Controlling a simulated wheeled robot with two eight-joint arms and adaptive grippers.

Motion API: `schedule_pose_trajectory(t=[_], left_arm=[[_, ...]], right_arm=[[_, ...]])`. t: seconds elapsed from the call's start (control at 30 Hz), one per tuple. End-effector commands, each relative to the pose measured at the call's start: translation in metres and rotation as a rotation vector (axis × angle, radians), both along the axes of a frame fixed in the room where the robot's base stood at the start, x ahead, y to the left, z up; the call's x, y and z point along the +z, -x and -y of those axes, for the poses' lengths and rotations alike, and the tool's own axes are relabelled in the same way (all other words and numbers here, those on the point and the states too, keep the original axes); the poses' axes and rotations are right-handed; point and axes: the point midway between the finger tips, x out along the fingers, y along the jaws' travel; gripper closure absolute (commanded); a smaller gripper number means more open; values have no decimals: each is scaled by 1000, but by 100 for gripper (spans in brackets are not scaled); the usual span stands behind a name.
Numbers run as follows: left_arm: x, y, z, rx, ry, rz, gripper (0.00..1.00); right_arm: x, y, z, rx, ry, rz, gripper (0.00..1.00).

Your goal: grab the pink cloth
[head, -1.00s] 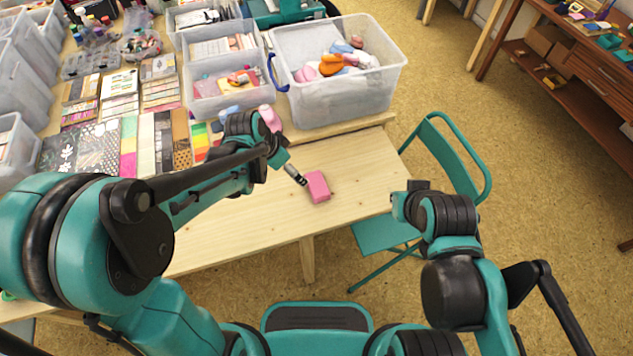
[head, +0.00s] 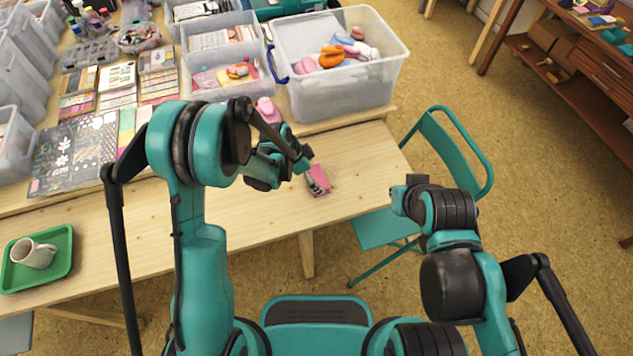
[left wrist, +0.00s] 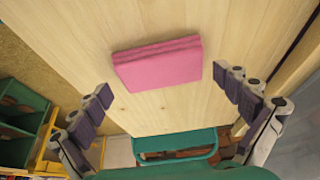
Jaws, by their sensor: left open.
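The pink cloth (head: 318,181) lies folded flat on the wooden table, near its right end. In the left wrist view the pink cloth (left wrist: 158,65) shows whole, as a thick folded pad. My left gripper (head: 314,183) is over the cloth in the head view and hides part of it. In the left wrist view my left gripper (left wrist: 162,95) is open, with one finger on each side and nothing between the tips; the cloth lies ahead, between and beyond them. My right arm's end (head: 412,192) is off to the right of the table; its fingers do not show clearly.
The wooden table (head: 365,165) is bare around the cloth. A clear bin (head: 340,100) of coloured items stands behind it, beside a pink item (head: 267,110). A green chair (head: 460,150) stands at the table's right end. A green tray (head: 62,262) with a mug is at left.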

Motion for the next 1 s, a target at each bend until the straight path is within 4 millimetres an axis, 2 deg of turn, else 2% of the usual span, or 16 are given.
schedule_pose_trajectory(t=[0.03,0.1,0.3,0.43,0.47,0.8,1.0], left_arm=[[-10,-1,3,-1,0,0,0],[-13,-2,5,0,0,0,0],[-12,-2,5,1,0,0,0],[-12,-2,5,1,0,0,34],[-12,-2,5,1,0,0,36],[-10,-2,5,1,0,0,36],[10,-2,5,1,0,0,36]], right_arm=[[-5,0,0,0,0,0,100],[-6,0,0,0,0,0,100],[-5,0,0,0,0,0,100],[-5,0,0,0,0,0,100],[-5,0,0,0,0,0,100],[-4,0,0,0,0,0,100],[6,0,0,0,0,0,100]])
